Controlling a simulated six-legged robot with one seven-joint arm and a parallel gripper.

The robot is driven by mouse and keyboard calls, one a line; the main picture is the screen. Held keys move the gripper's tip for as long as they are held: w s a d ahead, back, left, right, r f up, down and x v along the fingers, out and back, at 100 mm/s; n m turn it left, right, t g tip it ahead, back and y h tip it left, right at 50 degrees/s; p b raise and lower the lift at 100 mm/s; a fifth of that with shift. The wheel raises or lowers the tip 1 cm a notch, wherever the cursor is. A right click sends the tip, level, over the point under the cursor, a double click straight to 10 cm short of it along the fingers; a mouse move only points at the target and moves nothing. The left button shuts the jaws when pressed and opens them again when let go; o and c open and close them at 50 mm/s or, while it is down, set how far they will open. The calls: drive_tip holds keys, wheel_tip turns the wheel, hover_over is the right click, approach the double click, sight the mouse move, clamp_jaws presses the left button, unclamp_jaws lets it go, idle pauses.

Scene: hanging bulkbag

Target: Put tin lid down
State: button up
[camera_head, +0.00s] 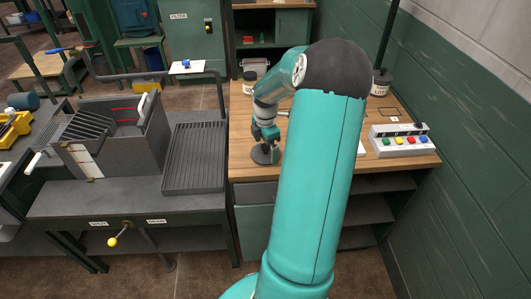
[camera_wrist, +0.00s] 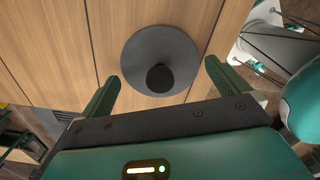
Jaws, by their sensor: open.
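The tin lid (camera_wrist: 176,50) is a dark grey disc with a black knob (camera_wrist: 160,78) in its middle. It appears to lie flat on the wooden bench top (camera_head: 243,115), near the bench's front left part. In the head view the lid (camera_head: 262,155) shows partly below my gripper (camera_head: 268,140). In the wrist view my gripper (camera_wrist: 158,82) is open, with one green finger on each side of the lid's knob and a gap to it on both sides. My arm hides the middle of the bench in the head view.
A control box with coloured buttons (camera_head: 402,140) stands at the bench's right. A dark-lidded jar (camera_head: 381,82) and a small tin (camera_head: 249,83) stand farther back. A grey ribbed tray (camera_head: 195,158) adjoins the bench on the left. A green wall (camera_head: 470,110) bounds the right side.

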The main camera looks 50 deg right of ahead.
drive_tip(key=shift+f, duration=0.35)
drive_tip(key=c, duration=0.8)
drive_tip(key=shift+o, duration=0.2)
drive_tip(key=shift+r, duration=0.1)
